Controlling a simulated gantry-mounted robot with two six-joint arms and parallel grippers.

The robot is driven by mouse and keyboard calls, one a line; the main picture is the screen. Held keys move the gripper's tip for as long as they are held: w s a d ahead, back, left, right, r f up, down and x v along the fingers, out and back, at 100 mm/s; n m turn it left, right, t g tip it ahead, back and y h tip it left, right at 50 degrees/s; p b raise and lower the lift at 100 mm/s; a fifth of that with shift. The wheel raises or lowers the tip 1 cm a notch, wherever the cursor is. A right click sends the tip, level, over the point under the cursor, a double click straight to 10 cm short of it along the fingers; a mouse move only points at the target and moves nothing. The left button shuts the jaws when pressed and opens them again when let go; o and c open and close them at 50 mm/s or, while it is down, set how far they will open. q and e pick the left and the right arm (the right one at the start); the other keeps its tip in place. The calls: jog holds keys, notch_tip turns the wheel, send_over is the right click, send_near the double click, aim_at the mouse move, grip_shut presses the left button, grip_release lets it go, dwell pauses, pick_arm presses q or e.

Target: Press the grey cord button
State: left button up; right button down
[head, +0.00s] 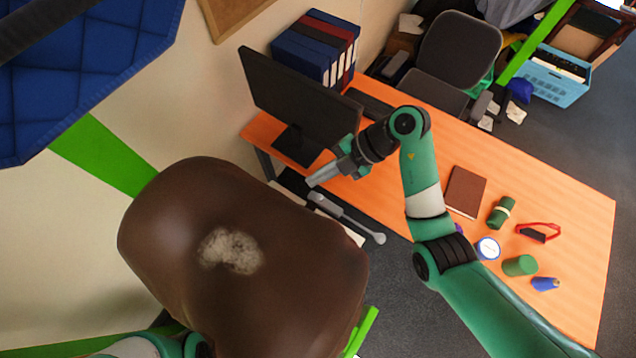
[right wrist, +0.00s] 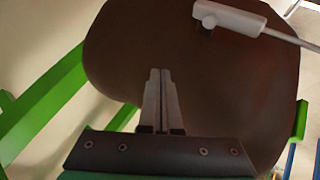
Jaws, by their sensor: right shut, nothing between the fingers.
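A brown saddle-like body (head: 250,270) with a pale worn patch fills the lower left of the head view. It also fills most of the right wrist view (right wrist: 210,90). A light grey box (right wrist: 228,18) with a dark spot at its end and a grey rod or cord running right lies at the saddle's edge in the right wrist view. In the head view a grey piece (head: 345,218) with a rounded end looks like the same thing. I cannot tell which part is the button. My right gripper (head: 312,182) is shut and empty, just above and left of the grey piece; its fingertips (right wrist: 160,72) point at the saddle. My left gripper is out of view.
An orange desk (head: 570,200) on the right holds a monitor (head: 295,100), binders (head: 315,48), a brown notebook (head: 465,190) and several small items. A black chair (head: 455,50) stands behind it. Green frame bars (head: 105,155) stand beside the saddle.

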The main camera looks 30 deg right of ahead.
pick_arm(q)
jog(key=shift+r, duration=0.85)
pick_arm(e)
jog(key=shift+s+d+r+m, duration=0.15)
jog(key=shift+d+r, duration=0.1)
jog(key=shift+d, duration=0.25)
jog(key=shift+w+d+r+m, duration=0.1)
jog(key=shift+d+r+m, duration=0.1)
jog(key=shift+d, duration=0.25)
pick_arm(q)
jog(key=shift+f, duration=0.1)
pick_arm(e)
jog(key=shift+f, duration=0.1)
jog(key=b, duration=0.7)
send_over(320, 198)
jog(key=d, duration=0.1)
jog(key=f, duration=0.6)
jog(key=shift+d+f, duration=0.1)
jog(key=shift+d, duration=0.1)
jog(key=shift+f, duration=1.15)
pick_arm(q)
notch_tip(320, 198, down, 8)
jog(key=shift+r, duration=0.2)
